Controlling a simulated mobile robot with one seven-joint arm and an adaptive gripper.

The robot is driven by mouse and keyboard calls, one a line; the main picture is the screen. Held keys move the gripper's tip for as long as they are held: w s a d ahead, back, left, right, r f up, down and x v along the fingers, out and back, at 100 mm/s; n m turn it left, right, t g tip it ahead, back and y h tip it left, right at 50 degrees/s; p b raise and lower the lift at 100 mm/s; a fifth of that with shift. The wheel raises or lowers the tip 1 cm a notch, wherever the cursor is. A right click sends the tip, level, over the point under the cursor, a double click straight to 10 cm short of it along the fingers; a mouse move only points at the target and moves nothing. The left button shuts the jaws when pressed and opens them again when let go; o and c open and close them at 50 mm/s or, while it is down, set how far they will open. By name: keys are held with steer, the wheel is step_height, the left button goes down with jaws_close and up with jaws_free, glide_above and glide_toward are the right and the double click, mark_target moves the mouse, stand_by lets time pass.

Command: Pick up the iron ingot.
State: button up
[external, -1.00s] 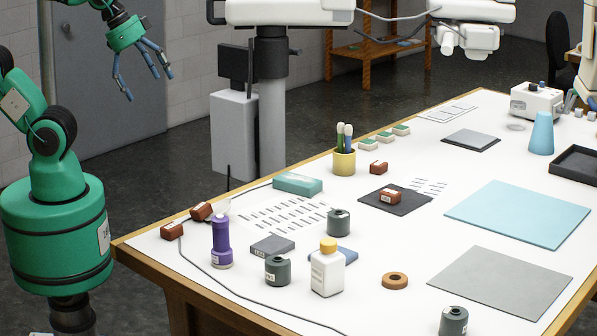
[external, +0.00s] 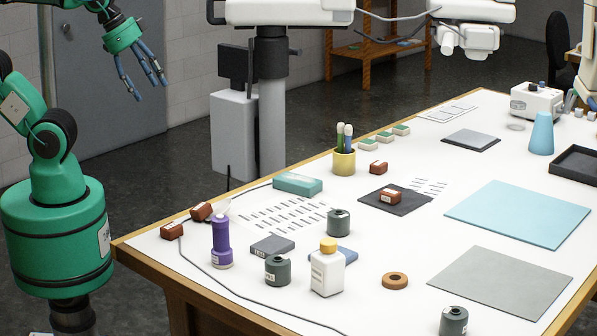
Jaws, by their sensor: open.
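A flat dark-grey block (external: 272,246) with a small label on its front lies on the white table, between the purple bottle and the small dark-grey canisters. It looks most like the iron ingot, but I cannot read its label. My gripper (external: 150,88) is a green hand with blue-grey fingers at the upper left. Its fingers are spread and empty. It hangs in the air beyond the table's left edge, well away from the grey block.
Close around the grey block stand a purple bottle (external: 222,240), dark-grey canisters (external: 278,270) and a white bottle with a yellow cap (external: 327,270). Red-brown blocks (external: 172,230) lie near the left corner. A dark cable runs along the front. The right side has flat mats (external: 518,215).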

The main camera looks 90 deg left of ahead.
steer(key=w+d+f+m+g+y+p, duration=0.1)
steer(key=w+d+f+m+p, duration=0.3)
steer(key=f, duration=0.4)
steer(key=w+d+f+m+g+p, duration=0.3)
steer(key=w+d+f+m, duration=0.1)
steer(key=w+d+f, duration=0.3)
step_height(320, 180, down, 2)
steer(key=shift+w+d+f+y+p, duration=0.2)
steer(key=shift+d+y+p, duration=0.1)
steer(key=shift+y+p, duration=0.1)
steer(key=b, duration=0.1)
glide_above(200, 206)
steer(key=d, duration=0.1)
steer(key=shift+s+d+f, duration=0.1)
steer(key=shift+s+f, duration=0.05)
steer(key=shift+f, duration=1.95)
steer(key=shift+s+d+f, duration=0.1)
steer(key=shift+f, duration=1.95)
steer(key=shift+b+x, duration=0.4)
steer(key=shift+x, duration=2.25)
steer(key=shift+s, duration=0.2)
